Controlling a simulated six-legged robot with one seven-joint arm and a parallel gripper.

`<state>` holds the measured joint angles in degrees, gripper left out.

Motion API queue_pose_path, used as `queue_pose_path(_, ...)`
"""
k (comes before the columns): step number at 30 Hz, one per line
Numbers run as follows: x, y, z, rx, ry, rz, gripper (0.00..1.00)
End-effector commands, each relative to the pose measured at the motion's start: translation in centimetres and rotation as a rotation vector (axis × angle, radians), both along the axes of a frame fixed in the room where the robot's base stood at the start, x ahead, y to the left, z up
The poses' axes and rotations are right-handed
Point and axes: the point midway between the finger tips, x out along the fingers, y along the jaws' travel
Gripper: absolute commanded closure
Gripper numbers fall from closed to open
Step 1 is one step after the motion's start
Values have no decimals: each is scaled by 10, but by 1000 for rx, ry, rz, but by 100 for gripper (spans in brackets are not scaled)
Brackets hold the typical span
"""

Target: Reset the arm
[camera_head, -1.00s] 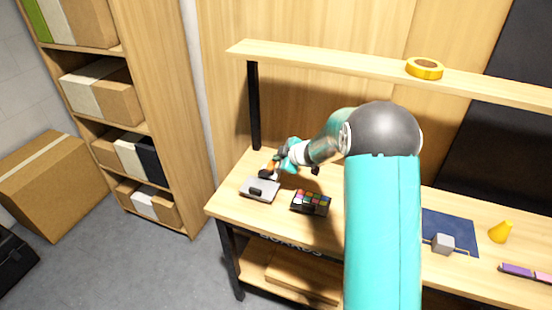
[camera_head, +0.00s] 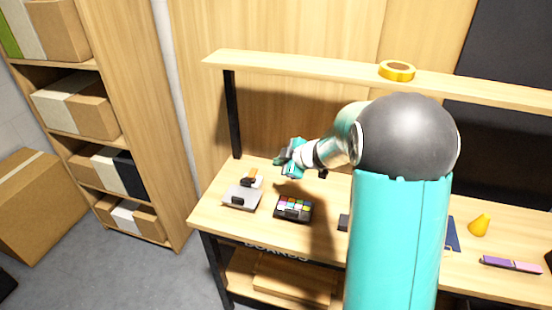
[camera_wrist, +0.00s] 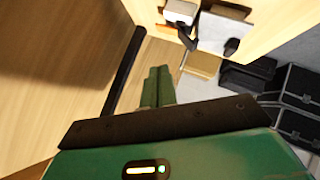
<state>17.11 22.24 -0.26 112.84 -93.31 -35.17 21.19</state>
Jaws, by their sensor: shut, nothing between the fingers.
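My gripper (camera_head: 280,158) is above the left part of the wooden workbench (camera_head: 222,215), near its back edge. In the wrist view the green fingers (camera_wrist: 158,86) lie together with nothing between them. A grey flat device with a dark knob (camera_head: 242,198) lies on the bench to the lower left of my gripper. A small orange and white item (camera_head: 252,179) lies just behind it. A black box of coloured squares (camera_head: 293,208) is to its right. My gripper is apart from all of these.
A shelf board over the bench bears a yellow tape roll (camera_head: 397,71). A black post (camera_head: 233,115) stands left of my gripper. A yellow cone (camera_head: 480,225) and a purple-pink bar (camera_head: 511,264) lie at the right. A bookcase (camera_head: 150,150) with boxes stands at the left.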

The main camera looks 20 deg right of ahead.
Motion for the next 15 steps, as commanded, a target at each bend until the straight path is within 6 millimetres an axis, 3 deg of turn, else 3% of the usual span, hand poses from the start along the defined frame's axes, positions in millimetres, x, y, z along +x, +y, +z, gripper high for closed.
queue_pose_path(7, 1, -1, 11, -7, -18, -32, 100)
queue_pose_path(11, 0, -6, 47, -29, -73, -151, 100)
queue_pose_path(15, -16, -16, 98, -41, -127, -354, 100)
